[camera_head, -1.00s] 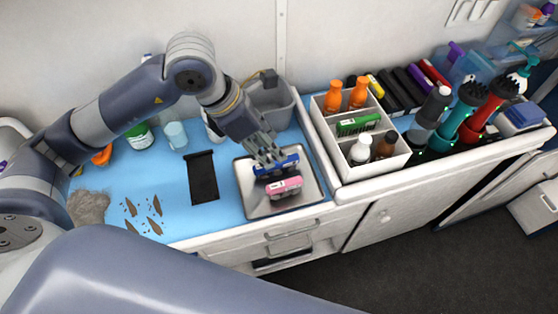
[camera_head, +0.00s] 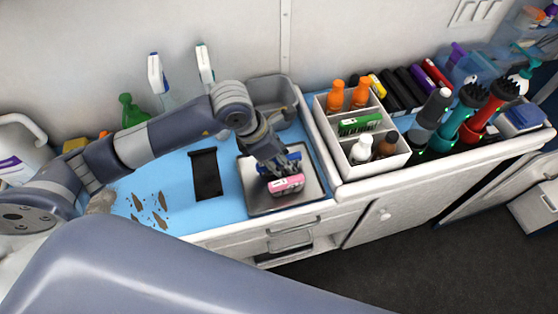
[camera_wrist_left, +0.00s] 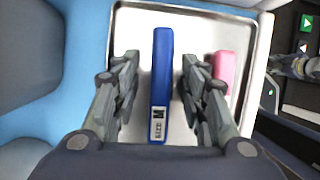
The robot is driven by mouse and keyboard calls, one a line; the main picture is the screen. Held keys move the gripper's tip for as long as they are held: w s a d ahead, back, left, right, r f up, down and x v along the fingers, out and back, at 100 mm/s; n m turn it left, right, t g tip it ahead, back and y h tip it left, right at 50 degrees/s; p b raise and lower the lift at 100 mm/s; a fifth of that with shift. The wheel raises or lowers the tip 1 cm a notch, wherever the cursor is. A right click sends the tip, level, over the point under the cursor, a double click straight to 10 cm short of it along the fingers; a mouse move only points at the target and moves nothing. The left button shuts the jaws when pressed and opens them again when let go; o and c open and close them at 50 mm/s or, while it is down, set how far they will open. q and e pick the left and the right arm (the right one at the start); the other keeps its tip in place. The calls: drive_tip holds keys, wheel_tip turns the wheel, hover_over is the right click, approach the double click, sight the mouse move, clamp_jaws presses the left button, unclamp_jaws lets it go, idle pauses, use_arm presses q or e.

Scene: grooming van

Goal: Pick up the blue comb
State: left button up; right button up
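The blue comb (camera_head: 292,160) is a blue block-shaped thing with a white label, lying on the metal tray (camera_head: 258,206). In the left wrist view the blue comb (camera_wrist_left: 162,75) runs lengthwise between the two fingers, with a gap on each side. My left gripper (camera_head: 276,168) reaches down over the tray; it is open around the comb in the wrist view (camera_wrist_left: 160,90). In the head view the fingers hide part of the comb. A pink item (camera_head: 287,185) lies beside it in the tray, just right of the right finger in the wrist view (camera_wrist_left: 226,68). My right gripper is not in view.
A white divided caddy (camera_head: 335,132) with bottles stands right of the tray. A black flat item (camera_head: 205,174) lies left of it on the blue counter. A grey bin (camera_head: 270,90) stands behind. Spray bottles (camera_head: 156,75) stand by the wall.

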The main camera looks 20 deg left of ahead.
use_arm(q)
drive_tip(key=shift+f+b, duration=0.15)
drive_tip(key=shift+b, duration=0.15)
drive_tip(key=shift+c, duration=0.2)
clamp_jaws()
